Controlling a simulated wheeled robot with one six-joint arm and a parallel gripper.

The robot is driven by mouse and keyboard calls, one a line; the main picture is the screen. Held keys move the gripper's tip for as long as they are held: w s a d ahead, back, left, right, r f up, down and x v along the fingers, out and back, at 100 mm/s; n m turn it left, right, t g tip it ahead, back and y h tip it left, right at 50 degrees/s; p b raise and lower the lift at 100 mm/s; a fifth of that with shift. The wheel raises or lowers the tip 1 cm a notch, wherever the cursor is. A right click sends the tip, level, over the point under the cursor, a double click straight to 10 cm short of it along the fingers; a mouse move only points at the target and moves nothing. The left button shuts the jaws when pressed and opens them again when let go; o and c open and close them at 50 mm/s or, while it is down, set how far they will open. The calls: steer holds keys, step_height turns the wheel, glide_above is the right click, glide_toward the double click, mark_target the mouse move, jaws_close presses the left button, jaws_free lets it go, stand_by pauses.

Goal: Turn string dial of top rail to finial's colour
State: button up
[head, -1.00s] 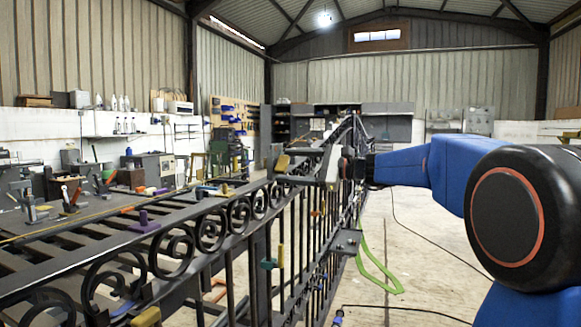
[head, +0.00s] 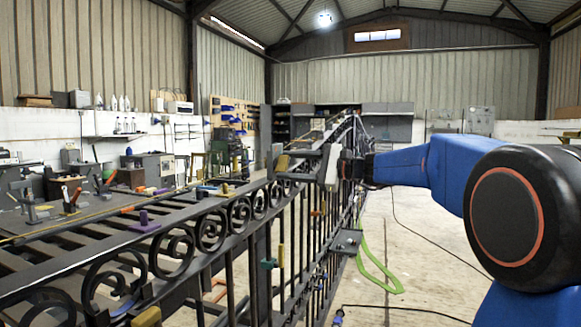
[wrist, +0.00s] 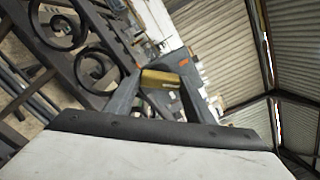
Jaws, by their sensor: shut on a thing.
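My gripper (head: 284,164) reaches from the right over the gate's top rail (head: 207,198). It is shut on a small yellow-brass piece (head: 283,162), which also shows between the two fingertips in the wrist view (wrist: 160,79). I cannot tell whether this piece is the string dial, and no string is clear. The fingers hide part of it. I cannot tell which part is the finial.
Black scrolls (head: 210,230) and upright bars run along the gate below the rail. A green looped hose (head: 376,268) lies on the floor to the right. A workbench with clamps (head: 70,200) stands behind at left. The floor at right is mostly open.

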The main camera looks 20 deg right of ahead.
steer(key=n, duration=0.4)
steer(key=shift+n, duration=1.9)
steer(key=o, duration=1.1)
steer(key=shift+c, duration=0.2)
steer(key=v, duration=1.7)
steer(key=shift+s+d, duration=0.15)
steer(key=shift+d, duration=0.05)
